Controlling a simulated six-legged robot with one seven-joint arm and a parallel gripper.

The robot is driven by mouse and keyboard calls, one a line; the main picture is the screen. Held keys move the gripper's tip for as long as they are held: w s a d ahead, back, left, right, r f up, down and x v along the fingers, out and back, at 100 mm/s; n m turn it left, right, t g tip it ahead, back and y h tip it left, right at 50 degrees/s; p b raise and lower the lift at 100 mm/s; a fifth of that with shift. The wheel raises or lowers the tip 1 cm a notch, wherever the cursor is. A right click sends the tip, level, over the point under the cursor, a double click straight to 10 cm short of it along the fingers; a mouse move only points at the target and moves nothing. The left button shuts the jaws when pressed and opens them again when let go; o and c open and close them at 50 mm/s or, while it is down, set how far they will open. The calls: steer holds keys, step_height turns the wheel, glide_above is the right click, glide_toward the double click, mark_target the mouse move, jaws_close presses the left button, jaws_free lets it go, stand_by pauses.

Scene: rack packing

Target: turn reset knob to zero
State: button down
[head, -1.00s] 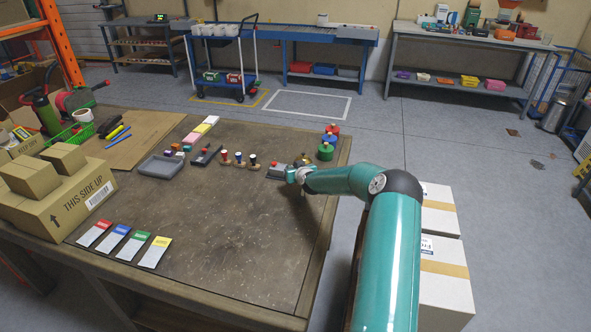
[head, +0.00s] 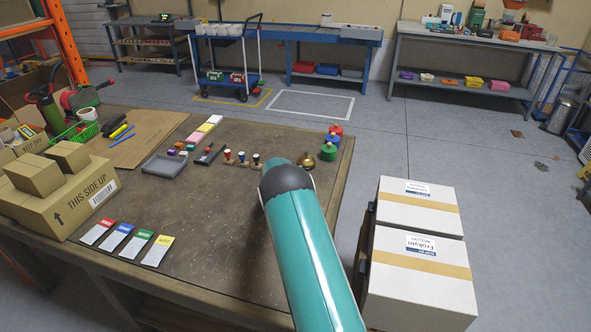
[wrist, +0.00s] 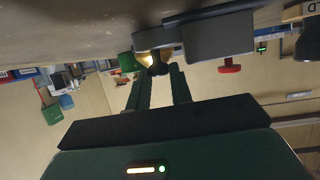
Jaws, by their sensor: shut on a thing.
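In the wrist view, where the scene appears upside down, a grey box-shaped device (wrist: 220,36) sits on the table with a red button (wrist: 229,67) on it. A small dark knob (wrist: 158,67) shows at its left part, in front of a brass object. My gripper (wrist: 161,73) has its two fingers around this knob and is shut on it. The knob's marking or angle cannot be read. In the head view my teal arm hides the device, the knob and my gripper.
The worktable (head: 225,215) has clear room in its middle. Small stampers (head: 241,159), a grey tray (head: 165,165) and coloured cards (head: 118,240) lie on it. A brass object (head: 307,162) and a green weight (head: 329,153) stand near its far right corner. White cartons (head: 415,270) stand to the right.

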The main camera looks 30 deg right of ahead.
steer(key=shift+w+a+m+g+h, duration=0.15)
steer(key=shift+m+g+h, duration=0.25)
steer(key=shift+m+g, duration=0.35)
steer(key=shift+w+m+g+h, duration=0.15)
steer(key=shift+m+g+h, duration=0.25)
steer(key=shift+m+g, duration=0.65)
steer(key=c, duration=1.3)
jaws_free()
steer(key=shift+s, duration=0.1)
